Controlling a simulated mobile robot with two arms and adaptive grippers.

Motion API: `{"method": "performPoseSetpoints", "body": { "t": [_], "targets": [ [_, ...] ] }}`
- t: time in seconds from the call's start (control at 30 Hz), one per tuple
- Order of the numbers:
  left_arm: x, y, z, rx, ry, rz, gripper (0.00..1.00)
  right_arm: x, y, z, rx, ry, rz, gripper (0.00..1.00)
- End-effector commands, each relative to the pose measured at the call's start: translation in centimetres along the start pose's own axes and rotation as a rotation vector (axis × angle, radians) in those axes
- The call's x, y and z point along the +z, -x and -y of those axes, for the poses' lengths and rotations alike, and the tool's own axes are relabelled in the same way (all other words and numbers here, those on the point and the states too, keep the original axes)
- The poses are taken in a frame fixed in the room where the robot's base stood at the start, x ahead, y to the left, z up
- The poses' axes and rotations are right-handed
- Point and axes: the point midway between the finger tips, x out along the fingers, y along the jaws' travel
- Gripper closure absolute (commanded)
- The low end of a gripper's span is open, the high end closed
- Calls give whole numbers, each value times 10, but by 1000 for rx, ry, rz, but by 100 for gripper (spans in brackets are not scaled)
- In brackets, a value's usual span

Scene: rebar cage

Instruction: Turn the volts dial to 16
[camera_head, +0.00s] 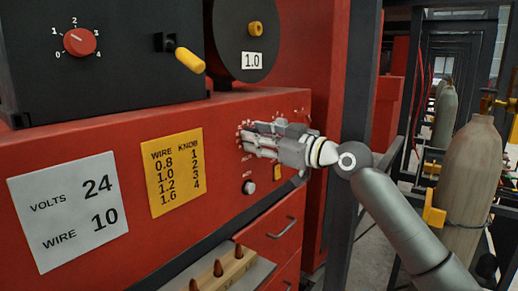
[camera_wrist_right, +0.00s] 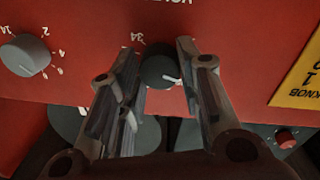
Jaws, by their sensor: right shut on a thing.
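The dark round dial (camera_wrist_right: 160,66) sits on the red panel between my right gripper's fingertips (camera_wrist_right: 160,75). A white pointer line shows on it, toward the lower right of the upside-down wrist view. Printed numbers around it are partly hidden by the fingers; the pointer's exact reading cannot be told. In the head view my right gripper (camera_head: 247,139) reaches the panel from the right and covers most of this dial. The fingers are shut on the dial. A white card (camera_head: 68,209) reads VOLTS 24, WIRE 10. My left gripper is not in view.
A grey numbered knob (camera_wrist_right: 25,53) is beside the held dial. A small grey knob (camera_head: 249,187) sits below my gripper. A yellow wire chart (camera_head: 176,172) is to the left. The feeder above has a red dial (camera_head: 79,41) and a yellow-handled lever (camera_head: 190,60). A gas cylinder (camera_head: 470,190) stands right.

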Motion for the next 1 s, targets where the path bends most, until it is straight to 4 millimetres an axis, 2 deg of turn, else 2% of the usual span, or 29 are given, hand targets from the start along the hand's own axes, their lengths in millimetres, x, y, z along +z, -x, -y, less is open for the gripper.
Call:
{"method": "performPoseSetpoints", "body": {
  "t": [0.03,0.4,1.0],
  "targets": [
    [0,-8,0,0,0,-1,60,3,0,1,1,44,-6,91],
    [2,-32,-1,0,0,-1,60,2,0,0,-3,394,-25,91],
    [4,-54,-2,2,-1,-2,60,2,0,0,-11,914,-53,91]
  ]
}}
